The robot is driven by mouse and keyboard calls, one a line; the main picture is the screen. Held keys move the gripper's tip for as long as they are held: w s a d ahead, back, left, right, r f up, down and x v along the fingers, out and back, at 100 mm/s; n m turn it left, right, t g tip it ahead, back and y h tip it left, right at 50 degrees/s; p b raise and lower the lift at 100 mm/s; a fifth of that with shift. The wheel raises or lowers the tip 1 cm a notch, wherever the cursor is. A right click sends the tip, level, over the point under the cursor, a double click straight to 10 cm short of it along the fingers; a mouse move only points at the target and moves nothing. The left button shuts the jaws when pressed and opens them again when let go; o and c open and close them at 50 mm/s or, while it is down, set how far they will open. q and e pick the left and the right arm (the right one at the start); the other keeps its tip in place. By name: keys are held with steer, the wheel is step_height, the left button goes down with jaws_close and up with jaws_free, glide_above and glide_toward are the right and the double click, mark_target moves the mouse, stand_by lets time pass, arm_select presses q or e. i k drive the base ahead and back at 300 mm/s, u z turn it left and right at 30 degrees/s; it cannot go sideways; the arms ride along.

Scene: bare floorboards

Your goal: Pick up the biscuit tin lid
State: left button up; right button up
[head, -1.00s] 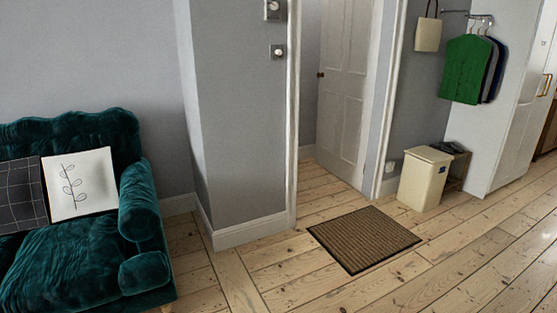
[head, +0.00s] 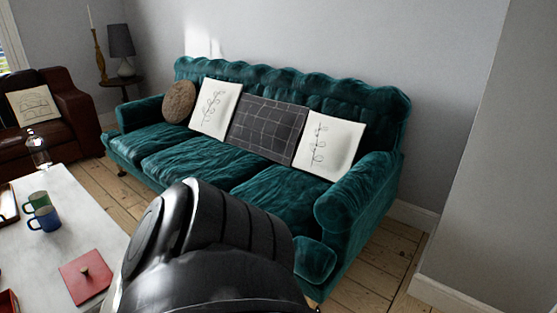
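The biscuit tin lid looks to be the flat red square with a small round knob (head: 84,281). It lies on the pale table (head: 75,216), near its right edge, at the lower left of the head view. Part of another red thing (head: 8,302), perhaps the tin, is cut off at the lower left corner. A large black and grey part of my own arm fills the bottom middle, to the right of the lid. Neither of my grippers shows.
A green mug (head: 37,201) and a blue mug (head: 46,219) stand beyond the lid. A tray edge (head: 8,204) and a glass lantern-like thing (head: 38,150) are further left. A green sofa (head: 190,153) stands behind the table, with floorboards (head: 110,181) between them.

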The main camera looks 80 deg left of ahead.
mark_target(86, 277)
steer(key=u, duration=3.7)
steer(key=i, duration=1.65)
